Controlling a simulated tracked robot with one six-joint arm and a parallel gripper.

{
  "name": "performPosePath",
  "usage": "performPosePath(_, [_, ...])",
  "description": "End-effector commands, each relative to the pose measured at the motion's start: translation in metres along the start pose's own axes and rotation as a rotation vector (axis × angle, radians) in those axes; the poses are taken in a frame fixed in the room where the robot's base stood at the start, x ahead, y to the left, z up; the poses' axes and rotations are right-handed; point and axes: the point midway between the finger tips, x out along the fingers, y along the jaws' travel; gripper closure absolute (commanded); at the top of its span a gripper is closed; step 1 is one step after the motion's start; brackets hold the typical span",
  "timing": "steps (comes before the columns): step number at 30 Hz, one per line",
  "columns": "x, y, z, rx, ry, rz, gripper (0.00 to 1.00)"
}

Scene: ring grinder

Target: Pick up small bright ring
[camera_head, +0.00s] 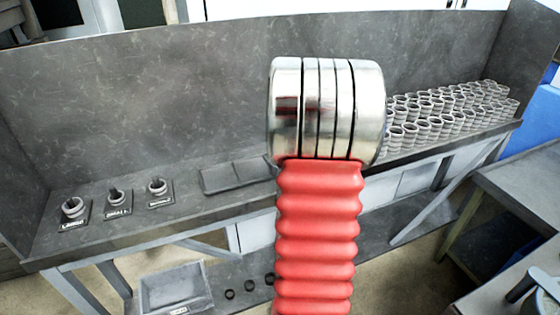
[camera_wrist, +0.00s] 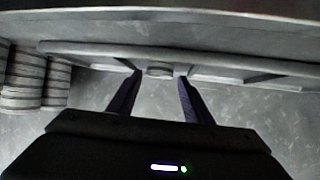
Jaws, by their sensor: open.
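Several stacks of bright metal rings (camera_head: 430,112) stand at the right end of the grey bench; I cannot tell which is the small bright ring. Ring stacks (camera_wrist: 22,80) also show at the left of the wrist view. Three dark labelled plates at the bench's left each hold a part; the middle plate (camera_head: 118,212) reads SMALL. In the wrist view my gripper (camera_wrist: 160,78) is open, its two dark fingers apart. My arm hides my gripper in the head view.
A shallow grey tray (camera_head: 236,177) lies mid-bench, partly behind my arm. A high back wall (camera_head: 150,90) rises behind it. A lower shelf holds a bin (camera_head: 175,287) and several small dark rings (camera_head: 250,285). Another table (camera_head: 525,190) stands at right.

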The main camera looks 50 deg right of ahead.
Motion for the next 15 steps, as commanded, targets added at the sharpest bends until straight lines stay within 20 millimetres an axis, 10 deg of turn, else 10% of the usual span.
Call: performPosePath(15, [0.023, -0.001, 0.000, 0.000, 0.000, -0.001, 0.54])
